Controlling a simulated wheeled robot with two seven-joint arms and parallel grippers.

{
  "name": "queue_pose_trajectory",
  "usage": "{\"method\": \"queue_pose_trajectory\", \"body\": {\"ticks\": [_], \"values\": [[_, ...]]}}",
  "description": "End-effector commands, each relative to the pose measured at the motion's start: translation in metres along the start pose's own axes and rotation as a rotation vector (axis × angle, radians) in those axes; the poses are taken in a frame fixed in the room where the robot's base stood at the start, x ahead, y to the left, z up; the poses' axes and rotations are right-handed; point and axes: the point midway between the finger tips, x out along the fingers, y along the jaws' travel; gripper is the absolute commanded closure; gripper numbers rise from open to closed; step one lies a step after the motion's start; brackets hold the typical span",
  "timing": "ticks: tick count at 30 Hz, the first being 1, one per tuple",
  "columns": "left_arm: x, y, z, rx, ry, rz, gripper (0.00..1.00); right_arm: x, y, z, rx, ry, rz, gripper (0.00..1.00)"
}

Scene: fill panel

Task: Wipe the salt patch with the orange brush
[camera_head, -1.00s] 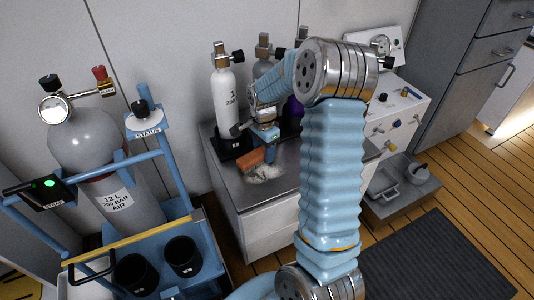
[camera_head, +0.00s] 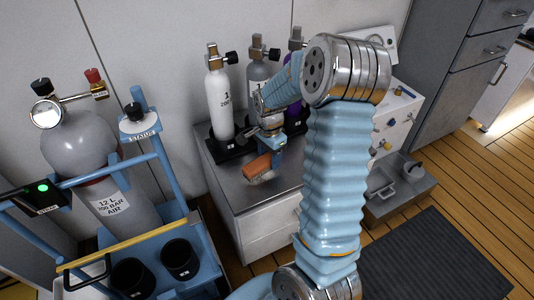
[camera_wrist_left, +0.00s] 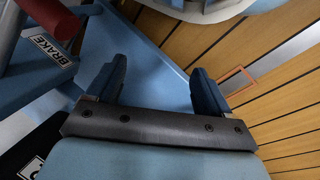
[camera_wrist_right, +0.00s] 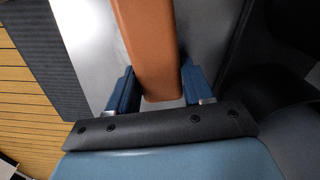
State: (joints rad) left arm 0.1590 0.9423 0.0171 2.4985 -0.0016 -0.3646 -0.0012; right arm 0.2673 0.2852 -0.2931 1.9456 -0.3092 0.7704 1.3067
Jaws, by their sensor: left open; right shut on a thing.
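The orange brush (camera_head: 257,166) is on the grey metal top of the low cabinet. My right gripper (camera_wrist_right: 153,88) is shut on the brush (camera_wrist_right: 150,50), which sits between its two blue fingers in the right wrist view. In the head view the right gripper is partly hidden behind its own wrist. A small whitish trace of the salt patch (camera_head: 264,179) shows at the brush's near edge; whether more lies under the brush is hidden. My left gripper (camera_wrist_left: 160,85) is open and empty, over the blue cart frame and wooden floor.
A white cylinder (camera_head: 219,104), a grey one (camera_head: 258,75) and a purple one stand in a black rack behind the brush. A blue cart with a large grey tank (camera_head: 80,150) stands at left. The cabinet top (camera_head: 229,182) is bare left of the brush. A white panel unit stands at right.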

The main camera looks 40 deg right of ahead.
Motion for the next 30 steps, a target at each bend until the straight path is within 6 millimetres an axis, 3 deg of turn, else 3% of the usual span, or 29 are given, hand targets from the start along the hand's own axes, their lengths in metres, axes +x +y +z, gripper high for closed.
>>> {"method": "queue_pose_trajectory", "body": {"ticks": [30], "values": [[0.000, 0.000, 0.000, 0.000, 0.000, 0.000, 0.20, 0.003, 0.074, 0.018, 0.003, -0.003, 0.007, 0.81]]}}
